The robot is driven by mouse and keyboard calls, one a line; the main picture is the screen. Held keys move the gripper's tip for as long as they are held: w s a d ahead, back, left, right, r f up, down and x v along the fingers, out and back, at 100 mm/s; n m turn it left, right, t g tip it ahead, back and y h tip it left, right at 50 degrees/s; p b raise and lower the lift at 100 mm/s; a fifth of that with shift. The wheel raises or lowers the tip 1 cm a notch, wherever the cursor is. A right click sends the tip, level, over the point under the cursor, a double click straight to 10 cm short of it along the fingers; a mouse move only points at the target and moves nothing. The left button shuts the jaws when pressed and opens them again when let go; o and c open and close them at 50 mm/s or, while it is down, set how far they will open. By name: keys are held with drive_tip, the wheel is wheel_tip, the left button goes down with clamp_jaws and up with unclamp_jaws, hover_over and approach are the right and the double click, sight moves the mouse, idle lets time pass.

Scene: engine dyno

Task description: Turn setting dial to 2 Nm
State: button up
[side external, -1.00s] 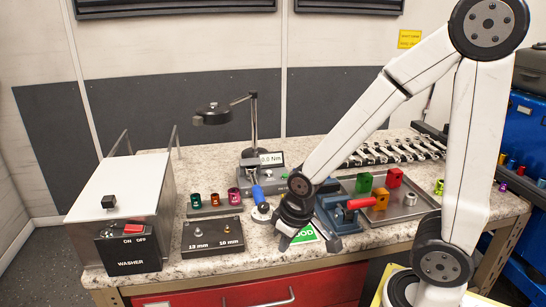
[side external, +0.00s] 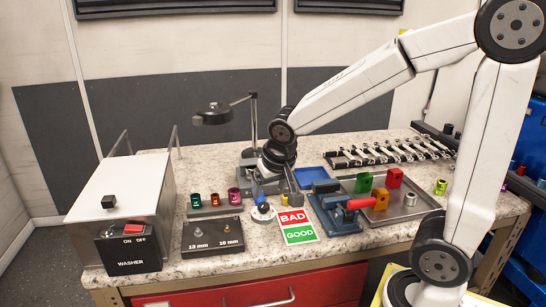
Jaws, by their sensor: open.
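A small round white dial-like part (side external: 263,212) with a blue handle (side external: 259,196) sits on the counter, left of the red-and-green card. I cannot read any marks on it or tell whether it is the setting dial. The grey tester (side external: 250,158) stands behind it. My wrist now covers the tester's display and much of its front. My gripper (side external: 291,192) points down in front of the tester, right of the blue handle. It is open with nothing visible between its fingers, though the fingertips are small and partly hidden.
The BAD/GOOD card (side external: 298,226) lies in front. A blue fixture (side external: 335,213) with a red handle and a tray (side external: 405,215) with coloured blocks stand right. The socket rack (side external: 214,204), black 13 mm/10 mm block (side external: 212,236) and washer (side external: 125,215) are left. A lamp (side external: 214,114) stands behind.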

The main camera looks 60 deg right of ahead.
sight(264, 205)
drive_tip(key=shift+w+d+r, duration=0.2)
drive_tip(key=shift+d+r, duration=0.05)
drive_tip(key=shift+r, duration=0.15)
drive_tip(key=shift+f, duration=0.15)
drive_tip(key=shift+x, duration=3.8)
drive_tip(key=shift+d, duration=0.1)
drive_tip(key=shift+c, duration=0.3)
clamp_jaws()
